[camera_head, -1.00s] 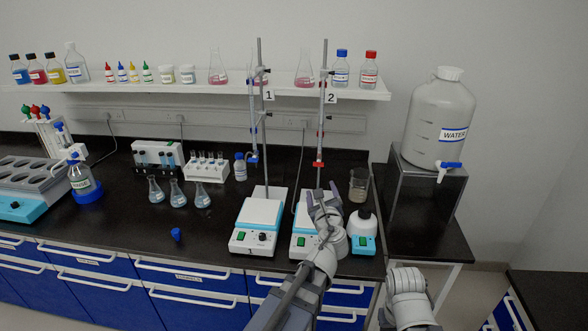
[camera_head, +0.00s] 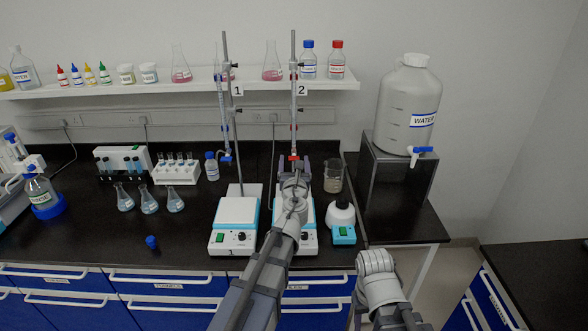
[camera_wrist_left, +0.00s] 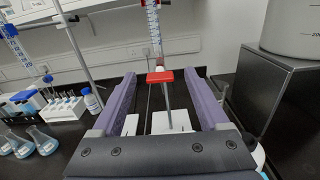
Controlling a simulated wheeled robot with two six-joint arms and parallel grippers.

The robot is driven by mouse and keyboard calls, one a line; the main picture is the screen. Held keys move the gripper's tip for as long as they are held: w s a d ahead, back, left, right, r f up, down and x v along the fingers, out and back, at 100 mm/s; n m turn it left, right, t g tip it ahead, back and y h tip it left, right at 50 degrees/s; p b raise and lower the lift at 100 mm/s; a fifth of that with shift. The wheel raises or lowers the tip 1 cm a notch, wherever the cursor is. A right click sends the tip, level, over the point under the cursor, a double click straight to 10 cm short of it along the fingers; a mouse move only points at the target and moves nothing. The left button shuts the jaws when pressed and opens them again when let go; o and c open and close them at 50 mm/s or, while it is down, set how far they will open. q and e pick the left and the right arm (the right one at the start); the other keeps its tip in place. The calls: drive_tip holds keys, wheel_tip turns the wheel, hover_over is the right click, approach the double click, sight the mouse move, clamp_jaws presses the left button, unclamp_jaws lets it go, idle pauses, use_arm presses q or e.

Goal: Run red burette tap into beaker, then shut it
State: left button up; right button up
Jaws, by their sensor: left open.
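The burette with the red tap (camera_head: 293,157) hangs on stand 2, upright above the right stirrer plate (camera_head: 308,238). In the left wrist view the red tap (camera_wrist_left: 160,76) lies between the two purple fingers of my left gripper (camera_wrist_left: 160,82), clear of both. In the head view my left gripper (camera_head: 293,172) is just below and in front of the tap, open and empty. The beaker (camera_head: 333,176), with brownish contents, stands on the bench right of the stand, not under the burette. My right arm shows at the lower right; its gripper is out of view.
A burette with a blue tap (camera_head: 226,157) stands to the left over another stirrer plate (camera_head: 236,210). A white-topped device (camera_head: 342,218) is close on the right. The water tank (camera_head: 408,105) sits on a dark stand. The bench front left is mostly clear.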

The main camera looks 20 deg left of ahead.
sight(294, 157)
use_arm(q)
drive_tip(key=x, duration=0.3)
drive_tip(key=shift+s, duration=0.1)
drive_tip(key=shift+c, duration=0.3)
clamp_jaws()
